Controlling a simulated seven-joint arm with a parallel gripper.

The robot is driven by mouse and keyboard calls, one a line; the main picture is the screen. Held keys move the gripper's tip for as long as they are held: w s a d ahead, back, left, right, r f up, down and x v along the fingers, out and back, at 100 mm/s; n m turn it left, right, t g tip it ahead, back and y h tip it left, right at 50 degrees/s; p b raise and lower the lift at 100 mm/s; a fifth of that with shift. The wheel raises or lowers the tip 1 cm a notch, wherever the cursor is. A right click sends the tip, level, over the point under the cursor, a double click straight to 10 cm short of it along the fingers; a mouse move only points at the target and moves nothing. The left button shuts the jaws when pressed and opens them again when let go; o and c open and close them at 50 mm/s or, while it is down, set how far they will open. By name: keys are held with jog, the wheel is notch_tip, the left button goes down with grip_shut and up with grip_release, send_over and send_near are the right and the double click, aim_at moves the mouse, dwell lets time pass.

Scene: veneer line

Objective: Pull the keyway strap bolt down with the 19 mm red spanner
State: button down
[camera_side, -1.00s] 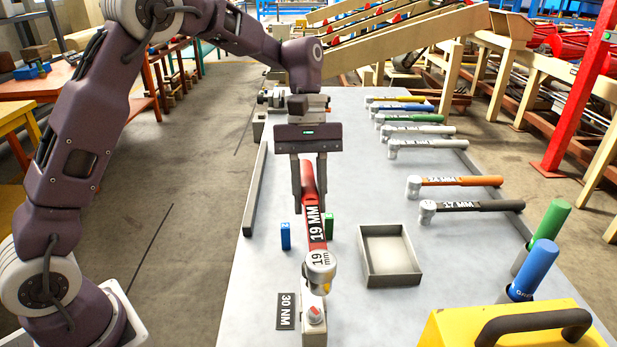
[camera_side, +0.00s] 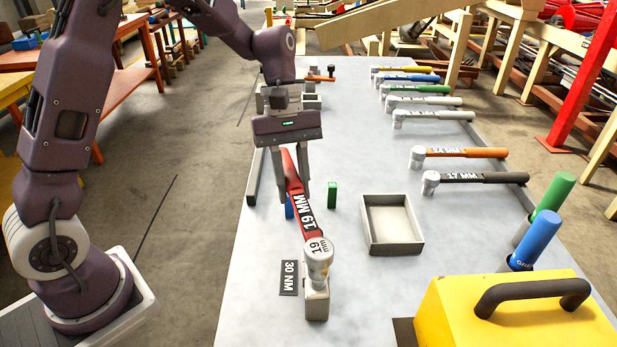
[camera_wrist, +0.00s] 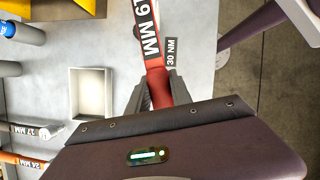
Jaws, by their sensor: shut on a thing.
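The red 19 mm spanner (camera_side: 293,184) has a dark label band and a silver round head (camera_side: 318,247). My gripper (camera_side: 291,196) is shut on its red handle, which also shows between the jaws in the wrist view (camera_wrist: 159,90). The handle slants from the jaws toward the camera and slightly right. The head is over a small grey block (camera_side: 316,303) at the near end of the table, with a brass-coloured part between them. The head hides the block's top, so I cannot tell how it sits on the bolt. A "30 NM" plate (camera_side: 289,278) lies left of the block.
A green block (camera_side: 332,195) stands right of the handle; a blue block (camera_side: 289,210) is partly hidden beside the jaws. An empty grey tray (camera_side: 416,246) lies to the right. Several other spanners line the right side. A yellow case (camera_side: 450,310) fills the near right corner.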

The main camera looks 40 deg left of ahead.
jog(key=s+a+f+n+t, duration=0.1)
jog(key=s+a+n+t, duration=0.1)
jog(key=s+n, duration=0.4)
jog(key=shift+s+a+h, duration=0.15)
jog(key=shift+s+h, duration=0.15)
jog(key=shift+s, duration=0.55)
jog(key=shift+f, duration=0.95)
jog(key=shift+w, duration=0.15)
jog(key=w+d+m+g+y, duration=0.1)
jog(key=w+d+m, duration=0.3)
jog(key=w+m, duration=0.4)
jog(key=shift+w+d+m+g, duration=0.15)
jog(key=shift+w+m+g, duration=0.15)
jog(key=shift+w+g, duration=0.8)
dwell(0.6)
jog(key=shift+w, duration=0.1)
